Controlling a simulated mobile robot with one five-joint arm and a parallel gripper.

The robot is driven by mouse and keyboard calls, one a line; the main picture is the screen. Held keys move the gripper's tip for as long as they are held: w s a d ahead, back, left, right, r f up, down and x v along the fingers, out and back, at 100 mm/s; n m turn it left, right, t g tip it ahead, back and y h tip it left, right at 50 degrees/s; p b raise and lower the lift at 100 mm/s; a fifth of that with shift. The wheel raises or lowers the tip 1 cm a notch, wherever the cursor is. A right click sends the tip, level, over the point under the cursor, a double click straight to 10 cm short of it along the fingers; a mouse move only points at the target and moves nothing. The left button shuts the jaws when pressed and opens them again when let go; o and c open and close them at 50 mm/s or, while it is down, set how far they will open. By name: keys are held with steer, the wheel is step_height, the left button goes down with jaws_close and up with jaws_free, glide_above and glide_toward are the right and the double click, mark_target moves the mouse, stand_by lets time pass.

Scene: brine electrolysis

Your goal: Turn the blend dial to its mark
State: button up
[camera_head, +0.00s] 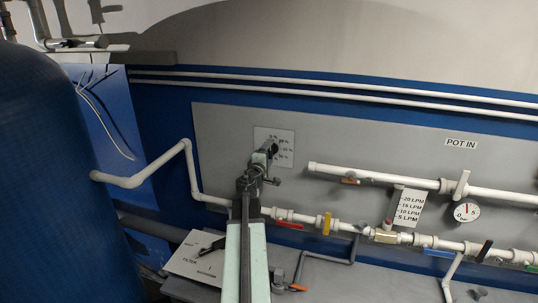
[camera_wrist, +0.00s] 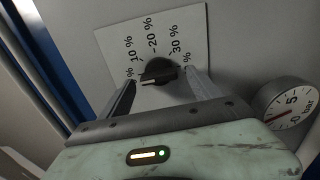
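The blend dial (camera_wrist: 160,71) is a round black knob with a pale line low on its left side. It sits on a white scale plate (camera_wrist: 112,42) with percent marks; 10 %, 20 % and 30 % are readable, and the outer labels are partly hidden. I cannot tell for sure which mark it points at. My gripper (camera_wrist: 162,76) is open, with one finger on each side of the knob and small gaps visible. In the head view my gripper (camera_head: 268,151) is in front of the scale plate (camera_head: 287,136) and hides the dial.
A pressure gauge (camera_wrist: 287,104) stands right of my gripper in the wrist view. In the head view, white pipes (camera_head: 400,181) with coloured valve handles run along the grey panel to the right. A large blue tank (camera_head: 50,180) fills the left side.

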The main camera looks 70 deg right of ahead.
steer(key=shift+a, duration=0.1)
steer(key=a, duration=0.7)
steer(key=shift+s+a, duration=0.25)
steer(key=shift+a, duration=0.05)
